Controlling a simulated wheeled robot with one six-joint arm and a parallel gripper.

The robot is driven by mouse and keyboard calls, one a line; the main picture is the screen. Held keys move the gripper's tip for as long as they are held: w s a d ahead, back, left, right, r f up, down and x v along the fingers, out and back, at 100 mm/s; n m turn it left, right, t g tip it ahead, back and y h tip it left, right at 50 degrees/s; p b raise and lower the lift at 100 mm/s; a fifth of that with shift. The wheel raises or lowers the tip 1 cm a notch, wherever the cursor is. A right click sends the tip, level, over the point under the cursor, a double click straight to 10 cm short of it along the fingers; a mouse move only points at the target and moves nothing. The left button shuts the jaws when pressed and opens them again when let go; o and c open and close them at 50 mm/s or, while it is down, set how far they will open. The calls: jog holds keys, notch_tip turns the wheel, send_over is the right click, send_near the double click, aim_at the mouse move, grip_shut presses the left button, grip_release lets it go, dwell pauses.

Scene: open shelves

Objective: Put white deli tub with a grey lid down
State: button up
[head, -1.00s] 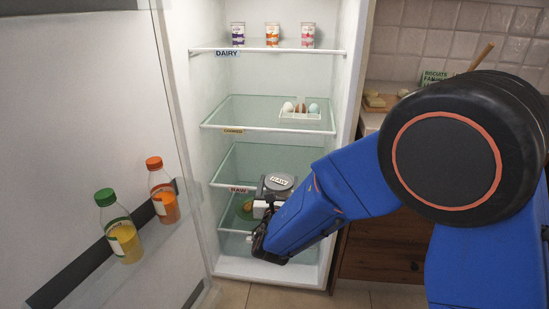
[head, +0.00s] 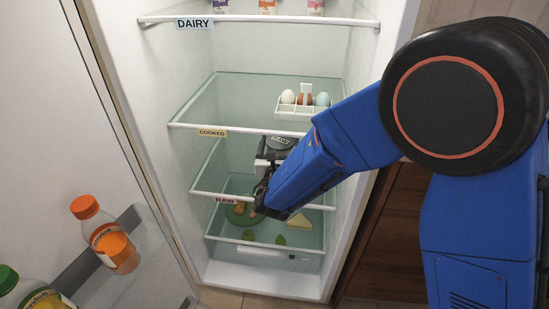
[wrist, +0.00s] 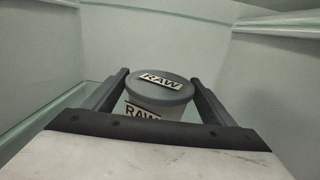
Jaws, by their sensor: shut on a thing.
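The white deli tub with a grey lid (wrist: 160,86) is upright between the two fingers of my gripper (wrist: 160,95) in the wrist view. Its lid and side both carry a RAW label. In the head view the tub (head: 282,143) is at the RAW shelf level, below the COOKED shelf, partly hidden by my gripper (head: 264,185) and arm. My gripper is shut on it. I cannot tell whether the tub touches the RAW shelf (head: 205,193).
The COOKED shelf (head: 190,127) above holds an egg tray (head: 303,106). Below, a glass level holds a green plate (head: 240,214), a yellow wedge (head: 298,221) and green bits. Bottles (head: 104,235) stand in the open door at left. The fridge's right wall is close to my arm.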

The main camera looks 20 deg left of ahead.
jog(key=shift+f, duration=4.7)
jog(key=shift+f, duration=0.1)
jog(key=o, duration=1.4)
jog(key=v, duration=1.2)
